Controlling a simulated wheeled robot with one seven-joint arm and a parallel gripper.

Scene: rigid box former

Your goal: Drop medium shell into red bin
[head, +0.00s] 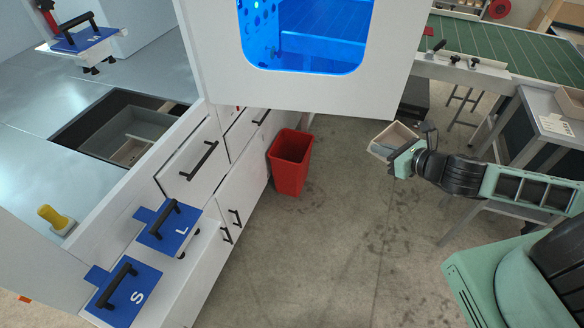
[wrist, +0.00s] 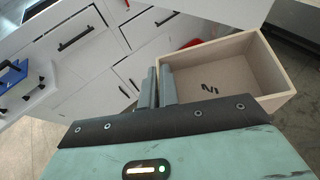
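The medium shell (head: 397,131) is an open, light beige box held tilted in the air, right of the red bin in the head view. In the wrist view the shell (wrist: 262,66) shows a letter M on its inside. My gripper (head: 396,152) is shut on one wall of the shell; its fingers (wrist: 160,86) are close together at the shell's left side in the wrist view. The red bin (head: 289,165) stands upright on the floor beside the white cabinet, its opening facing up.
A white machine with a blue-lit window (head: 318,35) stands behind the bin. White drawers (head: 190,165) line its left side. Blue plates marked L (head: 165,228) and S (head: 122,292) lie on the cabinet ledge. A grey table (head: 550,122) stands at right. The floor between bin and shell is clear.

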